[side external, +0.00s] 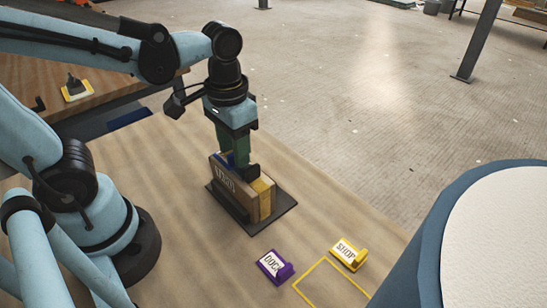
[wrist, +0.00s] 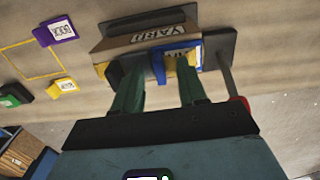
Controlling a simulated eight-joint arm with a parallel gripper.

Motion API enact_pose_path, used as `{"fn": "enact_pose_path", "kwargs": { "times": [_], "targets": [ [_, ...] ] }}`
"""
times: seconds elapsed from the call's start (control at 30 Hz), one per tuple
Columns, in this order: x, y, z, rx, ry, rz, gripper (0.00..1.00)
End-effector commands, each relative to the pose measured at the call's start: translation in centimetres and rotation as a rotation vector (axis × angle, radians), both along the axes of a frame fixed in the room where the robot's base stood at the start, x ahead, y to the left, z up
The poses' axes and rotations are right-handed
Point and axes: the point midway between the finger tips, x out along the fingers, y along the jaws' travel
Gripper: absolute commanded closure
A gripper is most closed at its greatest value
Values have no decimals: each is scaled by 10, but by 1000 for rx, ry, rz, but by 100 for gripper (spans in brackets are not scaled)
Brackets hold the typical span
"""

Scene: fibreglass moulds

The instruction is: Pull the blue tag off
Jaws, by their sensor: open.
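The blue tag (wrist: 158,64) sits on the brown box (wrist: 103,48), which has a face marked YARD. A pale label shows beside its blue edge, partly covered by a finger. My gripper (side external: 239,168) points down at the top of the box (side external: 228,184). In the wrist view my gripper (wrist: 152,70) is open, with its green fingers apart and the blue edge between them. I cannot tell whether either finger touches the tag.
The box stands on a dark base plate (side external: 278,215). A purple DOCK tag (side external: 274,266) and a yellow SHOP tag (side external: 347,255) lie on the wooden table, near a yellow outlined square (side external: 312,272). A round blue-sided stand (side external: 430,225) is at right.

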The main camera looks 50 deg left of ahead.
Motion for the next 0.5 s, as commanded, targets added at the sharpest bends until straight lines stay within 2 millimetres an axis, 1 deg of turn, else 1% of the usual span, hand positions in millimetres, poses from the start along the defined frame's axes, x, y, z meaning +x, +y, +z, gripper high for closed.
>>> {"fn": "enact_pose_path", "kwargs": {
  "times": [0.27, 0.37, 0.5],
  "targets": [
    [0, 0, -1, 0, 0, 0, 58],
    [0, 0, -1, 0, 0, 0, 72],
    [0, 0, -1, 0, 0, 0, 94]
  ]
}}
